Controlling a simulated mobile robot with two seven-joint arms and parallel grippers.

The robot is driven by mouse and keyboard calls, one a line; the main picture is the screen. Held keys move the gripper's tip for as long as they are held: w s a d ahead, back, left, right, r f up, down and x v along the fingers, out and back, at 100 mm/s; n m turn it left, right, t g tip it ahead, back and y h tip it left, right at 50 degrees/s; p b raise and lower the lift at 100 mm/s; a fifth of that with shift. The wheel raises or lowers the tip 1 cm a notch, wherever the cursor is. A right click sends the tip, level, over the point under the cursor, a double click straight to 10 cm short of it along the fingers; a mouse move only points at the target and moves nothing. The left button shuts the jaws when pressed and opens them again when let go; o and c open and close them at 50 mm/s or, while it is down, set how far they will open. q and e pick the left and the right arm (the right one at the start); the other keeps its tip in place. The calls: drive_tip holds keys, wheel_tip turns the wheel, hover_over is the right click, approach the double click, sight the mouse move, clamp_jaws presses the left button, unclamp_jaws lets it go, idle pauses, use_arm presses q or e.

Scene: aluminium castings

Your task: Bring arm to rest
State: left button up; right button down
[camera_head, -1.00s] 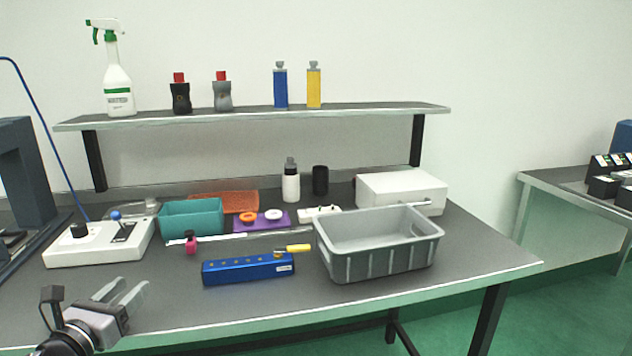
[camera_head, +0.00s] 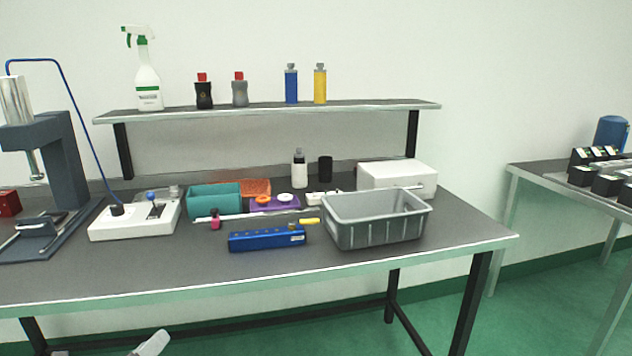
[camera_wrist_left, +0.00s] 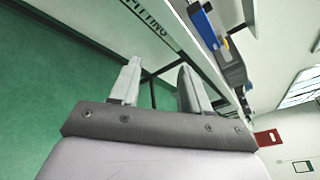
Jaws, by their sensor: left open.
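My left gripper (camera_wrist_left: 158,90) is open in the left wrist view, with two grey fingers apart and nothing between them. In the head view only a grey tip of it (camera_head: 152,343) shows at the bottom edge, below and in front of the workbench (camera_head: 350,270). The left wrist view looks along the bench's front edge, with green floor at the left. My right gripper is not in either view.
On the bench stand a grey crate (camera_head: 375,235), a blue block with holes (camera_head: 266,239), a teal bin (camera_head: 213,200), a white control box (camera_head: 130,222) and a press (camera_head: 55,160). A shelf (camera_head: 270,106) holds bottles. Green floor (camera_head: 540,310) is clear at the right.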

use_arm(q)
drive_tip(key=s+d+f+n+g+p, duration=0.1)
drive_tip(key=s+d+f+n+g, duration=0.1)
drive_tip(key=s+n, duration=0.6)
drive_tip(key=s+d+f+n+g, duration=0.2)
drive_tip(key=s+d+f+n, duration=0.2)
drive_tip(key=s+f+n, duration=0.3)
drive_tip(key=s+d+f+n+g+p, duration=0.1)
drive_tip(key=s+d+f+n, duration=0.3)
drive_tip(key=s+n, duration=0.4)
drive_tip(key=f+n, duration=0.1)
drive_tip(key=n, duration=0.3)
drive_tip(key=shift+s+g+y+p, duration=0.3)
drive_tip(key=shift+s+g+p, duration=0.05)
drive_tip(key=shift+s+g, duration=0.05)
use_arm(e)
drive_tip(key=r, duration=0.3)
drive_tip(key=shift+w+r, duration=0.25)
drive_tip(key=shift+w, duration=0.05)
